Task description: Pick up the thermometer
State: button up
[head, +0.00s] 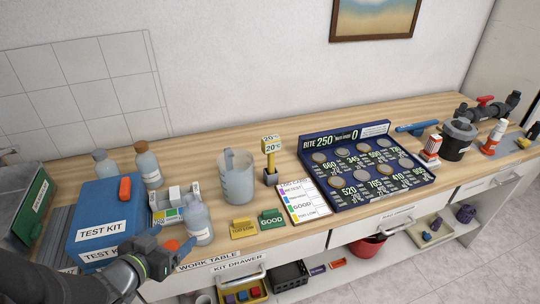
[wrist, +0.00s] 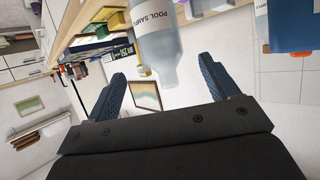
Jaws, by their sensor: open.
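The thermometer (head: 271,160) is a yellow upright piece with a "20°C" display on top, standing in a small dark base near the middle of the table in the head view. I cannot make it out clearly in the wrist view. My gripper (head: 172,256) is at the table's front left, in front of the blue test kit box and well to the left of the thermometer. In the wrist view my gripper (wrist: 163,72) has its two blue fingers spread apart. A clear pool sample bottle (wrist: 158,48) appears beyond the fingers, and nothing is held.
The sample bottle (head: 199,222) and a clear jug (head: 236,178) stand between my gripper and the thermometer. The blue test kit box (head: 100,205) is at left. Yellow and green blocks (head: 271,219), a white chart card (head: 303,202) and a dark board (head: 366,192) lie near the thermometer.

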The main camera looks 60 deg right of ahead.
jog(key=s+d+m+y, duration=0.1)
jog(key=d+m, duration=0.3)
jog(key=d, duration=0.3)
jog(key=s+d+r+m+y, duration=0.1)
jog(key=d+m, duration=0.3)
jog(key=d, duration=0.3)
jog(key=s+d+r+m+y, duration=0.1)
jog(key=d+m, duration=0.3)
jog(key=d, duration=0.4)
jog(key=shift+s+r+m, duration=0.25)
jog(key=shift+s+m, duration=0.15)
jog(key=shift+s, duration=0.1)
jog(key=m+t+y, duration=0.2)
jog(key=m+t, duration=0.7)
jog(key=m, duration=0.5)
send_near(269, 146)
jog(key=x, duration=0.9)
jog(key=s+f+x, duration=0.1)
jog(key=x, duration=0.4)
jog(key=shift+s+d, duration=0.1)
jog(key=shift+d, duration=0.3)
jog(key=c, duration=1.1)
